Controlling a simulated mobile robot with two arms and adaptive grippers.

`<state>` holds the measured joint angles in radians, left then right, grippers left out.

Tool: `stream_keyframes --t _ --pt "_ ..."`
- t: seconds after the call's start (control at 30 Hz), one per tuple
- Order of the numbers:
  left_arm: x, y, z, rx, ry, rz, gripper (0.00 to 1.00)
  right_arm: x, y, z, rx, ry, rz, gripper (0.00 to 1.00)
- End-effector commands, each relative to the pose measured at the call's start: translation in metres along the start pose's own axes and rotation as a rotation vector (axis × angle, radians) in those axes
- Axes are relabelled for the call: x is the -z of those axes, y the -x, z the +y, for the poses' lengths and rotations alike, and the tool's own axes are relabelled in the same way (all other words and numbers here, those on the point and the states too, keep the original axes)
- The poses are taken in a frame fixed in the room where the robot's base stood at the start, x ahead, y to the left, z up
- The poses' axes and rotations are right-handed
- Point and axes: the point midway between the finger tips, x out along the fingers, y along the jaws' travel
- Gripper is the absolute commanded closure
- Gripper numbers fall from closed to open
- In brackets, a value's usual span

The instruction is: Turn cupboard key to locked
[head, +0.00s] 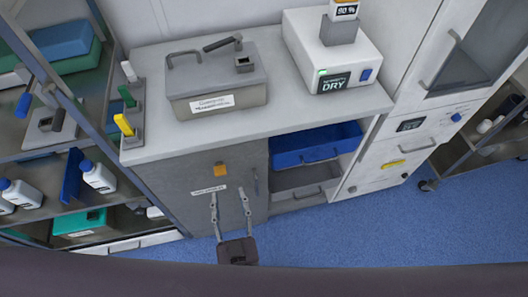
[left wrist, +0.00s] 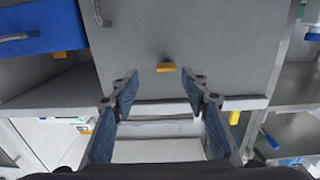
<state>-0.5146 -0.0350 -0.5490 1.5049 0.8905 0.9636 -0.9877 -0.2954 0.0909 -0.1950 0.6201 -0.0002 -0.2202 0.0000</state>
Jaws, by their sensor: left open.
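The orange cupboard key (head: 221,169) sits on the upper front of the grey cupboard door (head: 172,182), above a white label (head: 208,190). My left gripper (head: 229,192) is open and empty in front of the door, its fingers pointing up towards the key from below. In the left wrist view, which looks upside down, the key (left wrist: 166,67) shows as a short wide bar just beyond and between the spread fingertips (left wrist: 159,78). The fingers appear apart from it. Whether the lock reads locked cannot be told. My right gripper is not in view.
A door handle (head: 256,182) stands right of the key. A blue bin (head: 318,146) sits in the open bay beside the door. The counter (head: 160,141) overhangs above, holding a grey lidded box (head: 215,85) and a dryer (head: 325,60). Shelves with bottles stand left.

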Motion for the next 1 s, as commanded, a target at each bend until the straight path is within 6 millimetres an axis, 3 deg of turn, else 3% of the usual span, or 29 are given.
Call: stream_keyframes --t 0.17,0.4,0.6,0.97,1.0 --pt "0.01 -0.01 -0.007 0.036 0.004 0.01 0.58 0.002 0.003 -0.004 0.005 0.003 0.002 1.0" --pt "0.011 -0.049 -0.007 0.033 0.005 0.012 0.58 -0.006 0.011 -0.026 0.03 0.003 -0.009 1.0" --pt "0.01 -0.072 -0.008 0.031 0.003 0.011 0.58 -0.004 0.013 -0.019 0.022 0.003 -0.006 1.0" --pt "0.009 -0.078 -0.008 0.032 0.004 0.008 0.58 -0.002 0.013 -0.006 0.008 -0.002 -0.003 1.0" --pt "0.009 -0.078 -0.008 0.032 0.004 0.009 0.61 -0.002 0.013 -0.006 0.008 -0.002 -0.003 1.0"
